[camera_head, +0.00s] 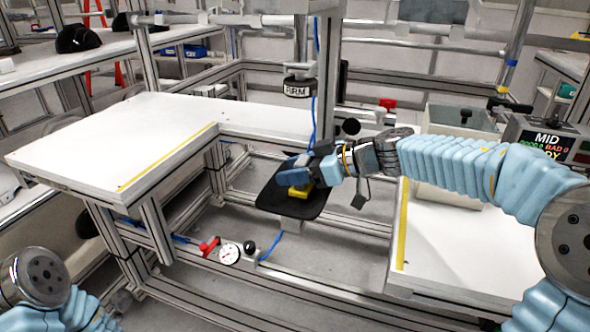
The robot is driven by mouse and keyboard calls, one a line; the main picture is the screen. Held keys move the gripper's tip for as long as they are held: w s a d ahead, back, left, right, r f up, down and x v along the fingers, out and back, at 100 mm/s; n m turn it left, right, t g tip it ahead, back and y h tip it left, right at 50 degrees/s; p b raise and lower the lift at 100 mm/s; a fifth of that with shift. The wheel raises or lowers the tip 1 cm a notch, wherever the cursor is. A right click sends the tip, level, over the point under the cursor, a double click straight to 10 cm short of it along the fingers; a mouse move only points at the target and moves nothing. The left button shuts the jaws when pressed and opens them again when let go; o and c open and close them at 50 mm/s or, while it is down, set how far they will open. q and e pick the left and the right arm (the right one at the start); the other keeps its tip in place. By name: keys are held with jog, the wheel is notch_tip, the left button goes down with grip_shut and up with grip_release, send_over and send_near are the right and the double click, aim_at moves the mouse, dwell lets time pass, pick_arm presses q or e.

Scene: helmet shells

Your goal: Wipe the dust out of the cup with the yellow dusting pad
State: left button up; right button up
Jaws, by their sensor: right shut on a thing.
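The yellow dusting pad (299,191) is at the tip of my right gripper (300,176), which is shut on it. The pad is over a black, rounded, dish-like piece (278,201) in the middle of the view, which looks like the cup. I cannot tell whether the pad touches its surface, and no dust can be made out. The gripper and pad hide part of the piece's far side. My left arm shows at the lower left, but its gripper is out of view.
A black head labelled FIRM (299,87) hangs above the dish on a metal post. A white table (120,140) is at left, another (450,245) at right with a grey box (462,119). A gauge (229,253) and red valve (209,246) sit below the dish.

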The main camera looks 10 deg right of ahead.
jog(key=shift+s+a, duration=0.5)
jog(key=shift+s, duration=0.2)
jog(key=shift+s+a, duration=0.5)
jog(key=shift+s, duration=0.2)
jog(key=shift+w+d+f, duration=0.1)
jog(key=shift+w+d, duration=0.4)
jog(key=shift+w, duration=0.2)
jog(key=shift+w+d, duration=0.5)
jog(key=shift+w, duration=0.2)
jog(key=shift+r, duration=2.25)
jog(key=s+a, duration=0.8)
jog(key=s, duration=0.4)
jog(key=shift+s+a, duration=0.2)
